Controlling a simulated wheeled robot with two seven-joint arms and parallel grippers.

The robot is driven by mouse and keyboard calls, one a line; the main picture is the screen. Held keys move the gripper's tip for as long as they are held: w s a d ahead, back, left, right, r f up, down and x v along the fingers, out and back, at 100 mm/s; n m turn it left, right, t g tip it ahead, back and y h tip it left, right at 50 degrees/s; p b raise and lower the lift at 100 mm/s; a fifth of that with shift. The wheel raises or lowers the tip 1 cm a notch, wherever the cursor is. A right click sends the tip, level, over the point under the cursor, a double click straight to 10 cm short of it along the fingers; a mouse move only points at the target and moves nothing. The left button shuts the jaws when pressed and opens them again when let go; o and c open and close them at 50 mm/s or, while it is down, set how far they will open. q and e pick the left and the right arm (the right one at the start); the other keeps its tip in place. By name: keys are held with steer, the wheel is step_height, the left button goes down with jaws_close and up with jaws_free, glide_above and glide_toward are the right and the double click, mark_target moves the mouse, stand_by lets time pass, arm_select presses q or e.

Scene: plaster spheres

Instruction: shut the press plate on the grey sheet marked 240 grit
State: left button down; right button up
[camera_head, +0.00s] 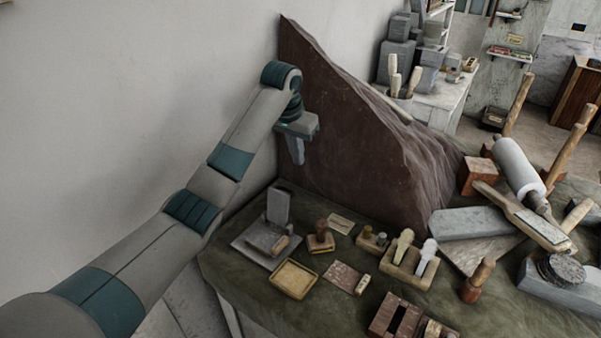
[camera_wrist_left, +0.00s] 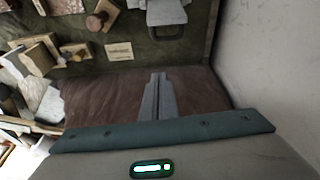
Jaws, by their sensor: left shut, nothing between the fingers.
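A small grey press (camera_head: 250,252) stands at the left end of the green-covered table. Its press plate (camera_head: 278,207) appears to stand upright at the back, raised from the base. A tan-edged block lies on the base. I cannot make out a 240 grit marking or pick out the grey sheet for certain. Part of the press (camera_wrist_left: 165,12) shows at the top of the left wrist view. My left gripper (camera_head: 298,162) is shut and empty, above and behind the press, near the large brown slab. Its fingers also show in the wrist view (camera_wrist_left: 158,76). My right gripper is out of view.
The large brown slab (camera_head: 350,125) rises behind the table. A wooden tray (camera_head: 294,279), a wooden-knobbed stamp (camera_head: 320,238) and a small card (camera_head: 341,223) lie near the press. The wall is close on the left. Blocks and tools crowd the right.

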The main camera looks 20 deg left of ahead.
mark_target(282, 204)
arm_select(q)
step_height(282, 204, down, 9)
steer(key=s+p, duration=0.1)
steer(key=p, duration=0.6)
steer(key=shift+a, duration=0.2)
stand_by(0.9)
steer(key=shift+f, duration=0.1)
